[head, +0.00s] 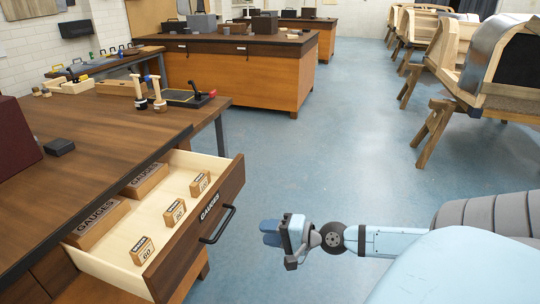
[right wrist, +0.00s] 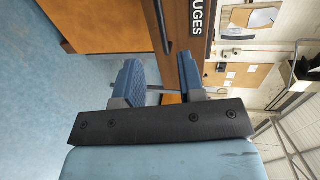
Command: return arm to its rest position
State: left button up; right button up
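My right arm (head: 385,240) reaches in from the right in the head view. Its gripper (head: 272,232) is in front of the open drawer, to the right of the dark drawer handle (head: 219,225) and apart from it. In the right wrist view the two blue fingers (right wrist: 161,78) stand apart with nothing seen between them. The drawer front (right wrist: 197,45) with its lettering and part of the handle (right wrist: 160,25) show beyond the fingers. My left gripper is not in view.
The pulled-out drawer (head: 118,262) holds small labelled wooden blocks (head: 173,212) and gauge boxes (head: 97,222). The wooden workbench (head: 75,130) stands at left. Wooden frames on trestles (head: 437,125) stand at upper right. The blue floor (head: 320,150) between is clear.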

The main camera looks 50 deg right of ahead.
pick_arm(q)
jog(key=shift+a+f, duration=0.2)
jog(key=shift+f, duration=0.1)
pick_arm(e)
jog(key=s+a+f+n+g+h, duration=0.1)
jog(key=s+a+f+n, duration=0.2)
jog(key=a+n, duration=0.35)
jog(key=s+a+f+n+g, duration=0.1)
jog(key=s+a+f+n, duration=0.25)
jog(key=a, duration=0.65)
jog(key=s+a+f+n+g+h, duration=0.1)
jog(key=s+a+f+n, duration=0.15)
jog(key=a+n, duration=0.5)
pick_arm(q)
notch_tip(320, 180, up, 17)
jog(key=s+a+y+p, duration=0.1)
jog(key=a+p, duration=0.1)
jog(key=p, duration=2.5)
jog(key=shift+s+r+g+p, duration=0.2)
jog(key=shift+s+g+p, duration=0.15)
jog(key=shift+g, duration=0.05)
pick_arm(e)
notch_tip(320, 180, up, 16)
jog(key=s+d+m, duration=0.1)
jog(key=shift+r+h, duration=0.25)
jog(key=shift+h, duration=0.15)
jog(key=shift+d, duration=0.1)
